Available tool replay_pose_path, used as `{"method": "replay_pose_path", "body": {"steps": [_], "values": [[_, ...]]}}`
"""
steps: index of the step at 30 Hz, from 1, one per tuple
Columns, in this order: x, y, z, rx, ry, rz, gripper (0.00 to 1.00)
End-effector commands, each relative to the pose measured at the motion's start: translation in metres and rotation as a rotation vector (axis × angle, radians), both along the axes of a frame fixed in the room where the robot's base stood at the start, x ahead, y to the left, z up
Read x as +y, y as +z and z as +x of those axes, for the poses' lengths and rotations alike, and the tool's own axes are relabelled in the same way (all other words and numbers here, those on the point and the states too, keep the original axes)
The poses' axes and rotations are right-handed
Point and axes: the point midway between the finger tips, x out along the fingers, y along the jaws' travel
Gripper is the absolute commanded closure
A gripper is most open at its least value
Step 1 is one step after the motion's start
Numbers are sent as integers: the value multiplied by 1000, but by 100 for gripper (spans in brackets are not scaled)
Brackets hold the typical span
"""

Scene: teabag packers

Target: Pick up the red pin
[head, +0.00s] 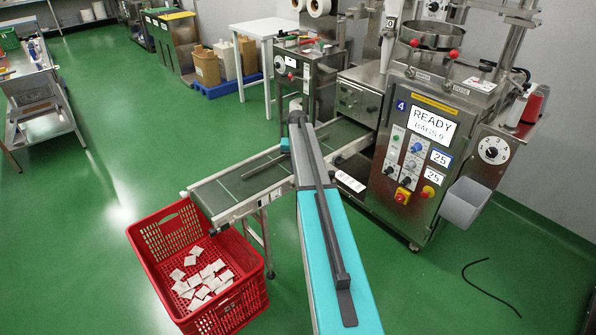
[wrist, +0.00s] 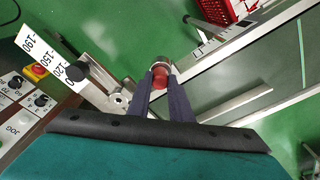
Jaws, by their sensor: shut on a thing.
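The red pin (wrist: 160,76) shows in the wrist view as a round red end with a grey metal ring or collar around its far side. My gripper (wrist: 162,84) is shut on it, with one dark finger on either side. I cannot tell whether the pin is seated in something or free. In the head view my own arm covers the gripper and the pin, above the conveyor beside the packing machine.
The conveyor (head: 240,187) runs from the packing machine (head: 430,140) to a red crate (head: 150,250) with several white teabags. A dark cable (head: 480,290) lies on the floor.

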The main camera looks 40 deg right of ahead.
Motion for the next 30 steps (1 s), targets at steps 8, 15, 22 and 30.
{"method": "replay_pose_path", "body": {"steps": [8, 15, 22, 30], "values": [[0, 24, 0, -1, 0, -1, 100], [7, 34, -13, 0, 0, 0, 100], [20, 37, -37, 0, 0, 0, 100], [36, 40, -67, 0, 0, 0, 100]]}}
